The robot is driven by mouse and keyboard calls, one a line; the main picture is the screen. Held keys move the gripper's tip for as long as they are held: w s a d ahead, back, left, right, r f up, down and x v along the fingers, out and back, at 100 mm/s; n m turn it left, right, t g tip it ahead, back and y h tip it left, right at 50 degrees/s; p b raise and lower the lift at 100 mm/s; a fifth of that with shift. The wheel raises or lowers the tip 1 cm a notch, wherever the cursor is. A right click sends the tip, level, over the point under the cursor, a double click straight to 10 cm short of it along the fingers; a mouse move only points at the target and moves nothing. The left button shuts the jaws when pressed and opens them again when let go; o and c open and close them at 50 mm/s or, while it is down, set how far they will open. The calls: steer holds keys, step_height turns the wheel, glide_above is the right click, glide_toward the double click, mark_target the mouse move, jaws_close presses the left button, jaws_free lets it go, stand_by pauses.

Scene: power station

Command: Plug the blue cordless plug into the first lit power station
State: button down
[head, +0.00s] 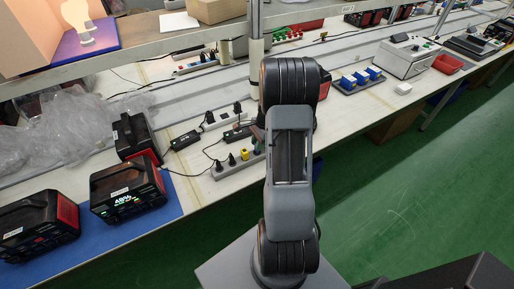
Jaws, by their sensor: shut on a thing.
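A power station (127,190) with a bright lit display stands on the blue mat at the left. Another power station (40,226) at the far left shows only small lights. A third (135,138), behind them, shows no lit display. A power strip (220,172) on the bench holds black plugs and a yellow plug (244,154). A small dark bluish plug (257,148) at the strip's right end is partly hidden by my arm. My gripper (259,133) shows only in part beside my arm, at this plug and shut on it; its fingertips are not clear.
Black adapters (185,140) and their cables lie behind the strip. Crumpled clear plastic (70,130) covers the bench at the left. A shelf edge (150,48) and a post (256,40) stand behind.

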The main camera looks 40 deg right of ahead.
steer(key=shift+r+p, duration=1.9)
steer(key=shift+r, duration=0.65)
